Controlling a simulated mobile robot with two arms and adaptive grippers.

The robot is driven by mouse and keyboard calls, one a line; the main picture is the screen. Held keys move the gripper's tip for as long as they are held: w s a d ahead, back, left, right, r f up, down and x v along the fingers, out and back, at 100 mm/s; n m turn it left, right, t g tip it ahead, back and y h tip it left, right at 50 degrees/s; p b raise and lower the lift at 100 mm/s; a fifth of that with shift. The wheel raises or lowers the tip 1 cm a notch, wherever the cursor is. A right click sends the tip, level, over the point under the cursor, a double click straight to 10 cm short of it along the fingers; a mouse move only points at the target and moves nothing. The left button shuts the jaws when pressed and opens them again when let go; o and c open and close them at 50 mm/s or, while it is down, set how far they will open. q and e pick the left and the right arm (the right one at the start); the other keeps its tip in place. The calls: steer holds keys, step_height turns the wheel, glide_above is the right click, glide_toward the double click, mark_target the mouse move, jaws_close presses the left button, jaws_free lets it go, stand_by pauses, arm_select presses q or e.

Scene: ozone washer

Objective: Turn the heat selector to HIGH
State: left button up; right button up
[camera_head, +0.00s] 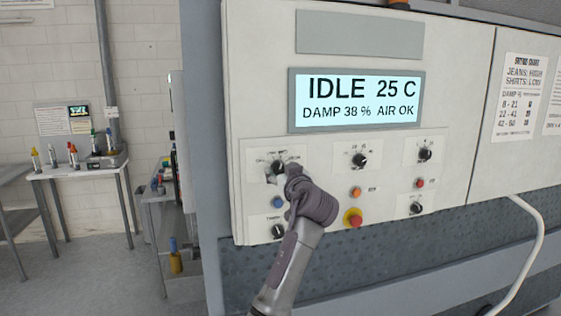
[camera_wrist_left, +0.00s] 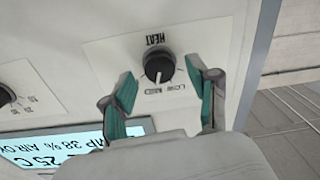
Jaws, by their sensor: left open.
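The heat selector (camera_head: 278,167) is a round black knob at the upper left of the control panel, below the display, partly hidden by my left gripper (camera_head: 290,172) in the head view. In the left wrist view the selector (camera_wrist_left: 159,67) sits under a HEAT label, in a picture turned upside down. Its pale pointer line faces the LOW and MED lettering side. My left gripper (camera_wrist_left: 160,68) is open, with one teal finger on each side of the knob. A gap shows between each finger and the knob, so no contact is seen. My right gripper is not in view.
The display (camera_head: 356,99) reads IDLE 25 C. Other black knobs (camera_head: 361,160) stand to the right. A blue button (camera_head: 278,202) and a lower-left knob (camera_head: 278,231) lie below, close to my arm.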

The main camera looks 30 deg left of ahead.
arm_select(q)
steer(key=shift+w+a, duration=0.4)
steer(key=shift+a, duration=0.1)
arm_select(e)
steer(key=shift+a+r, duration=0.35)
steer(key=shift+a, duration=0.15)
arm_select(q)
jaws_close()
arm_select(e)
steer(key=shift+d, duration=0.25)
arm_select(q)
steer(key=shift+f+m, duration=0.1)
steer(key=shift+m, duration=0.2)
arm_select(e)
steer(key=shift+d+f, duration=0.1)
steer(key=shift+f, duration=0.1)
arm_select(q)
steer(key=m, duration=0.2)
steer(key=shift+w+m+b, duration=0.1)
steer(key=shift+m+b, duration=0.3)
steer(key=m, duration=0.3)
steer(key=shift+m, duration=0.7)
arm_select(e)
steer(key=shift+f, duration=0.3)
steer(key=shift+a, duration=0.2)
